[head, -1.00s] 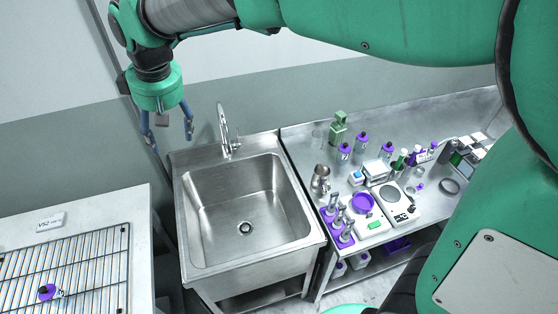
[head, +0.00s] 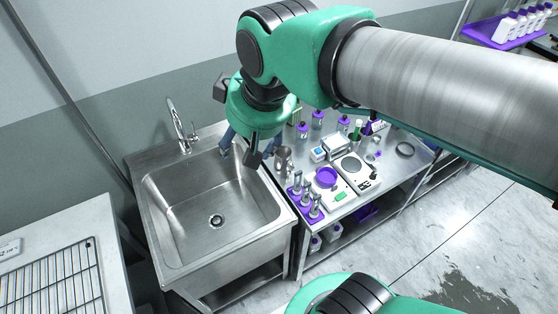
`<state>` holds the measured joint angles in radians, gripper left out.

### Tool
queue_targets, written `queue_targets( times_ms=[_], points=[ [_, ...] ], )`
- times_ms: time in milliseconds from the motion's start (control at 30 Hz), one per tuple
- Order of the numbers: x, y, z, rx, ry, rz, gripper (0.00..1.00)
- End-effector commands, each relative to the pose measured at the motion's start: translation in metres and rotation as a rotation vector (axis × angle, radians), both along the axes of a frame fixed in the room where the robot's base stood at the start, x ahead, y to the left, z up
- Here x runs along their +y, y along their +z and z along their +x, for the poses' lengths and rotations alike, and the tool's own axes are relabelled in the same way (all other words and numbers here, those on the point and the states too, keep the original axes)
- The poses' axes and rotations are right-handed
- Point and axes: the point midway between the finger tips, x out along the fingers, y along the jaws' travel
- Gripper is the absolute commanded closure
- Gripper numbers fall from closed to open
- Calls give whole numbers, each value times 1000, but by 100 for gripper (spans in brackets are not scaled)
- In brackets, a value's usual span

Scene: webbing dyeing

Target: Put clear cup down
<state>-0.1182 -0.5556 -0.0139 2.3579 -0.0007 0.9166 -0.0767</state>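My gripper (head: 245,153) points down above the right rim of the steel sink (head: 170,195), near the left end of the steel bench. Its fingers are partly hidden by its own body and stand close to the bench items in the picture. I cannot make out a clear cup in or under the gripper. Whether the fingers hold something see-through cannot be told.
On the bench (head: 395,185) are a metal jug (head: 284,160), a purple rack of grey-topped bottles (head: 304,196), a scale with a purple dish (head: 326,178) and purple-capped bottles (head: 344,124). A wire rack (head: 50,285) lies on the left table.

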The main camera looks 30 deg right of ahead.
Motion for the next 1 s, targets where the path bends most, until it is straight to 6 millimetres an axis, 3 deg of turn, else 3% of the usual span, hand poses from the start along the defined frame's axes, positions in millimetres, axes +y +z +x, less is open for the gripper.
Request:
queue_targets(
  times_ms=[200,400,1000],
  points=[
    [-29,-17,-43,-33,-116,23,36],
    [-41,-27,-64,-50,-174,35,36],
    [-43,-37,-68,-53,-187,38,36]
  ],
)
